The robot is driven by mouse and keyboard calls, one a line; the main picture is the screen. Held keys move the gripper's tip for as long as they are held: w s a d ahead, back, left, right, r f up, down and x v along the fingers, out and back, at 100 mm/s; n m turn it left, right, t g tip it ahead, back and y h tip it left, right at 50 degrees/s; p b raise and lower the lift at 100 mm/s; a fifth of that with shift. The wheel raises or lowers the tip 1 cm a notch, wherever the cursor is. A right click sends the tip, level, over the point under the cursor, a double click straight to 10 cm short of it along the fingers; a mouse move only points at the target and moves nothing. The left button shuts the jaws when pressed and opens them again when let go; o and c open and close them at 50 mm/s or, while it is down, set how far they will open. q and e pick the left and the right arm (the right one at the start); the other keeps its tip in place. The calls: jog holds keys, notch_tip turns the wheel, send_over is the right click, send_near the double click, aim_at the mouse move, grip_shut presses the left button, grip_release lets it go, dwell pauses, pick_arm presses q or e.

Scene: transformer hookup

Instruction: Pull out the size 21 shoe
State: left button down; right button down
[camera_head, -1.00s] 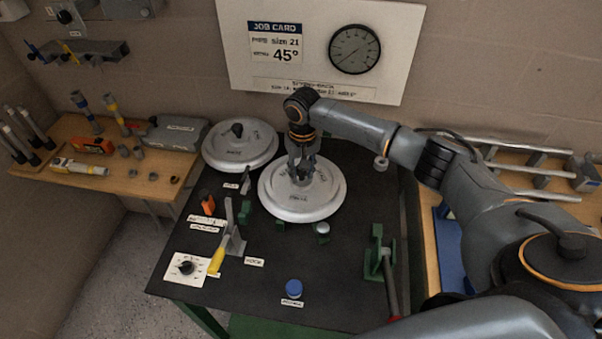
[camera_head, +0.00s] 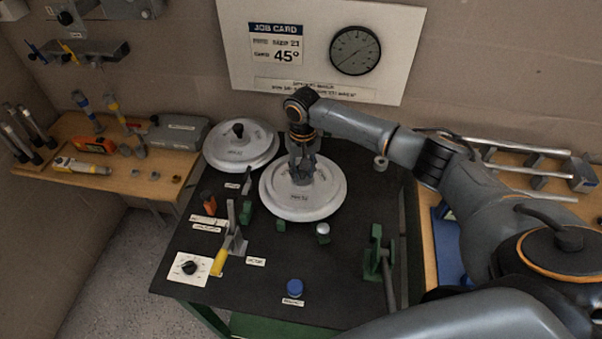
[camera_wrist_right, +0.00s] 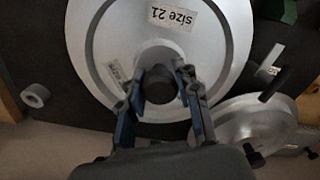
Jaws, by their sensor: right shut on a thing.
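The size 21 shoe (camera_head: 322,195) is a round pale grey disc with a dark centre knob. It lies on the black bench top; its "size 21" label reads clearly in the right wrist view (camera_wrist_right: 112,40). My right gripper (camera_head: 303,178) reaches down over the disc's middle. In the right wrist view its fingers (camera_wrist_right: 164,84) are shut around the knob (camera_wrist_right: 159,88). I cannot tell whether the disc is lifted off the bench. My left gripper is not in view.
A second disc (camera_head: 222,152) with a black knob lies close on the left, also in the right wrist view (camera_wrist_right: 236,125). A yellow-handled lever (camera_head: 219,262), a blue button (camera_head: 295,287) and a green clamp (camera_head: 373,263) stand nearer. The job card (camera_head: 277,45) reads size 21, 45°.

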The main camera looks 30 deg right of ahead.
jog(key=shift+r, duration=0.35)
jog(key=c, duration=0.9)
grip_release()
jog(key=shift+c, duration=0.2)
jog(key=shift+o, duration=0.4)
jog(key=shift+s, duration=0.1)
notch_tip(320, 180, up, 5)
jog(key=p, duration=0.6)
